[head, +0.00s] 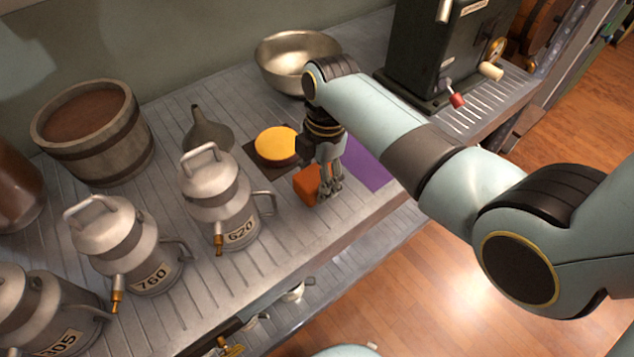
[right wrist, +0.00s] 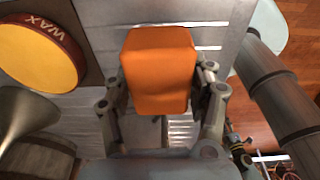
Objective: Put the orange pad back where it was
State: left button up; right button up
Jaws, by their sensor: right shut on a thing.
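The orange pad (head: 307,185) is a small rounded block near the front part of the slatted metal counter. My right gripper (head: 325,184) reaches down from above and is shut on the orange pad. In the right wrist view the pad (right wrist: 158,70) sits between the two fingers, one on each side. I cannot tell whether the pad touches the counter or hangs just above it. A flat purple square (head: 364,164) lies to the right of the gripper, partly hidden by it. My left gripper is not in view.
A yellow wax tin (head: 277,145) stands on a dark square just behind the pad. A grey funnel (head: 207,131) and a metal can marked 620 (head: 221,205) stand to the left. A metal bowl (head: 290,62) and a dark machine (head: 433,50) are behind. The counter's front edge is close.

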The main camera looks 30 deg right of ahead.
notch_tip(320, 180, down, 2)
jog(key=o, duration=1)
jog(key=shift+o, duration=0.2)
jog(key=shift+r, duration=0.1)
jog(key=r, duration=0.4)
jog(key=d+r+p, duration=0.1)
jog(key=r, duration=0.6)
jog(key=shift+w+d+r+p, duration=0.1)
jog(key=shift+d+r+p, duration=0.15)
jog(key=shift+r+p, duration=0.15)
